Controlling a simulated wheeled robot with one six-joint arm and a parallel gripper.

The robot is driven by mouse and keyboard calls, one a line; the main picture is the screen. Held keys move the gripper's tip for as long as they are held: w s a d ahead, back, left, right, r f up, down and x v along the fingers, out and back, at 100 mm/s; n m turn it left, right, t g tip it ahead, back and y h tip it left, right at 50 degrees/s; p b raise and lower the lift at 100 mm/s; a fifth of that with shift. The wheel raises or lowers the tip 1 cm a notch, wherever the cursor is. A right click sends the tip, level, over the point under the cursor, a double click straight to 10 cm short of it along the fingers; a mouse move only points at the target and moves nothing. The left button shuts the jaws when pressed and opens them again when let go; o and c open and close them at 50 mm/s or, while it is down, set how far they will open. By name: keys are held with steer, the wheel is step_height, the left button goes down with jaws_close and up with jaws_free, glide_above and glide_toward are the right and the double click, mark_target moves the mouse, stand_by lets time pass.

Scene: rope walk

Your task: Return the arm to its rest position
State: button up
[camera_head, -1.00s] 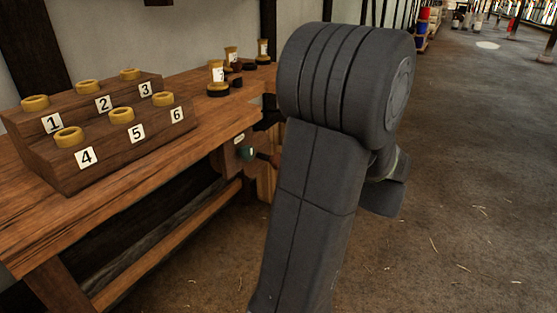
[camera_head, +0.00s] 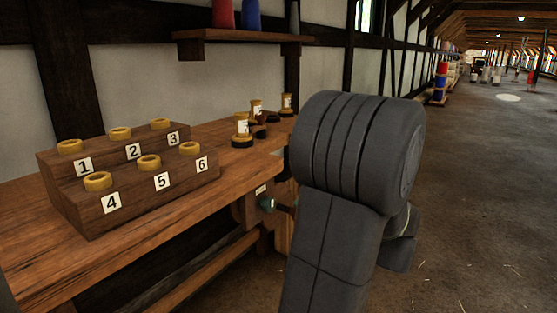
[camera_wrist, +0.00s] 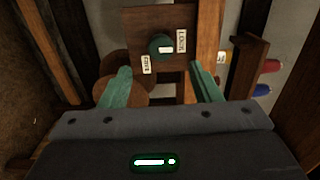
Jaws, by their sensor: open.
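My arm (camera_head: 345,200) stands folded in the middle of the head view and hides my gripper there. In the wrist view my gripper (camera_wrist: 160,68) is open, its two green fingers apart with nothing between their tips. Beyond the fingers is a dark green knob (camera_wrist: 157,42) on a wooden panel (camera_wrist: 135,22), with a white label on either side. The fingers do not appear to touch the knob. The knob also shows in the head view (camera_head: 267,205), at the bench's end, left of my arm.
A wooden bench (camera_head: 40,268) runs along the left wall. It bears a stepped rack (camera_head: 135,207) numbered 1 to 6 with yellow rings, and several labelled bobbins (camera_head: 241,127) at the back. A wall shelf (camera_head: 240,36) holds red and blue items. The floor (camera_head: 490,190) on the right is open.

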mark_target(271, 207)
steer(key=b+x, duration=0.2)
steer(key=x, duration=0.7)
steer(key=shift+d, duration=0.1)
